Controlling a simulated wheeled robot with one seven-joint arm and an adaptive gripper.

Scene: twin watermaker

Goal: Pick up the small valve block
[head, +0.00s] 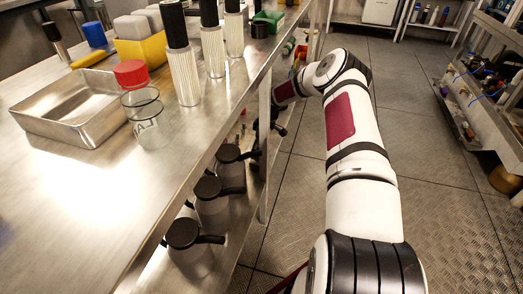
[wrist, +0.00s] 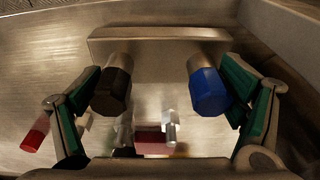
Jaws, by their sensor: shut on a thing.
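The small valve block (wrist: 160,42) is in the upper middle of the wrist view. It is a pale metal bar with a black hexagonal knob (wrist: 112,92) at left and a blue one (wrist: 207,92) at right. My gripper (wrist: 160,90) has its green-padded fingers on either side, against the outer sides of the knobs, and is shut on the block. I cannot tell whether the block is clear of the surface under it. In the head view my arm reaches down beside the bench; the block is not discernible there.
The steel bench (head: 60,190) holds a metal tray (head: 75,115), a red-capped beaker (head: 145,115) and several upright filters. Dark-lidded jugs (head: 185,245) stand on the shelf below. The floor (head: 300,200) right of the bench is open. A red-ended item (wrist: 35,135) lies left in the wrist view.

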